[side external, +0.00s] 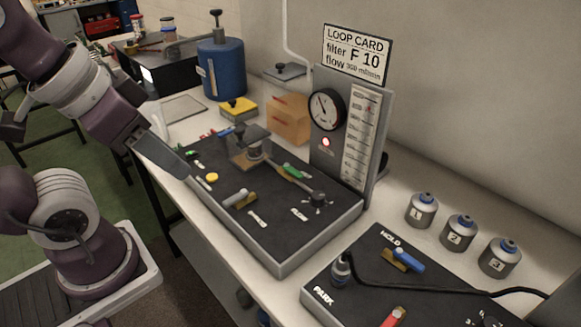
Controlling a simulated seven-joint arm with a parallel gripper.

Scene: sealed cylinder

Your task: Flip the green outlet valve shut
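A green handle (294,171) lies beside the metal pipe fitting on the right part of the black panel (275,232). A smaller green piece (188,152) sits near the panel's left edge; labels there are too small to read, so I cannot tell which one is marked outlet. My gripper (184,171) comes in from the upper left and ends at the panel's left edge, well apart from the green handle by the pipe. Its fingers are seen edge-on, so their opening is unclear. I see nothing held in it.
A gauge board (350,135) with a loop card (356,52) stands behind the panel. A blue canister (221,70) and cardboard box (288,118) stand at the back. A second panel (345,283) with a black cable and several numbered jars (459,233) are at right.

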